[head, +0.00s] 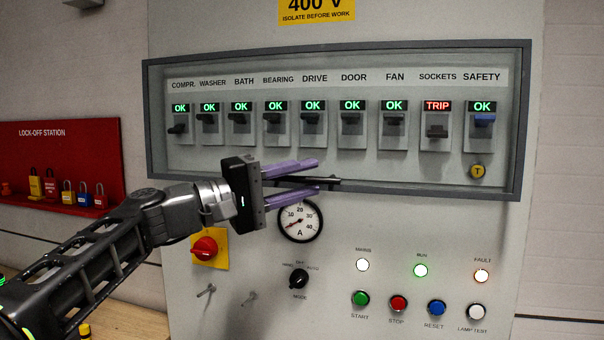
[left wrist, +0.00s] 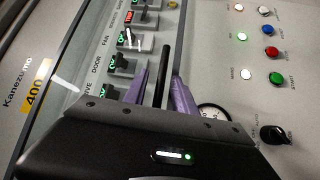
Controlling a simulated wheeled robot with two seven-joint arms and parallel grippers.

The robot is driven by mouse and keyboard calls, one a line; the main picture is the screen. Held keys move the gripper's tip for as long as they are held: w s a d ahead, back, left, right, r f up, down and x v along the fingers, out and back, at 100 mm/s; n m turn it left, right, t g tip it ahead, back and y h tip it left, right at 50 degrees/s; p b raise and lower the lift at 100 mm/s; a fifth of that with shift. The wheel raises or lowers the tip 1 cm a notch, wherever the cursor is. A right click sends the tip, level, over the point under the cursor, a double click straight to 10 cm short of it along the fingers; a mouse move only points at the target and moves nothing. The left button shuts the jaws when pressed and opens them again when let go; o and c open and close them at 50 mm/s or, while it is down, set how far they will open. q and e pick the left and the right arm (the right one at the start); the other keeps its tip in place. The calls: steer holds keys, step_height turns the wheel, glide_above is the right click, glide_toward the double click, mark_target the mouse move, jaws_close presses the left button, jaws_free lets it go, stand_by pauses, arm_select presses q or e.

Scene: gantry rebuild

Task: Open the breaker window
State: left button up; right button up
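The breaker window is a wide grey frame (head: 340,57) on the panel, with a clear front over a row of breakers; it looks shut. Its black bar handle (head: 325,181) lies along the lower edge and also shows in the left wrist view (left wrist: 163,70). My left gripper (head: 317,174) has two purple fingers, one above and one below the bar. In the left wrist view the fingers (left wrist: 160,85) stand apart with the bar between them and gaps on both sides. Part of the bar is hidden behind the fingers. My right gripper is not in view.
Below the window are an ammeter (head: 300,221), a red rotary switch (head: 205,247), a black mode knob (head: 299,278) and several lamps and push buttons. The SOCKETS breaker (head: 437,132) reads TRIP; the others read OK. A red lock-off board (head: 60,150) hangs at left.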

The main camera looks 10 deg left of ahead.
arm_select(q)
steer(key=shift+c, duration=0.2)
jaws_close()
stand_by(1.3)
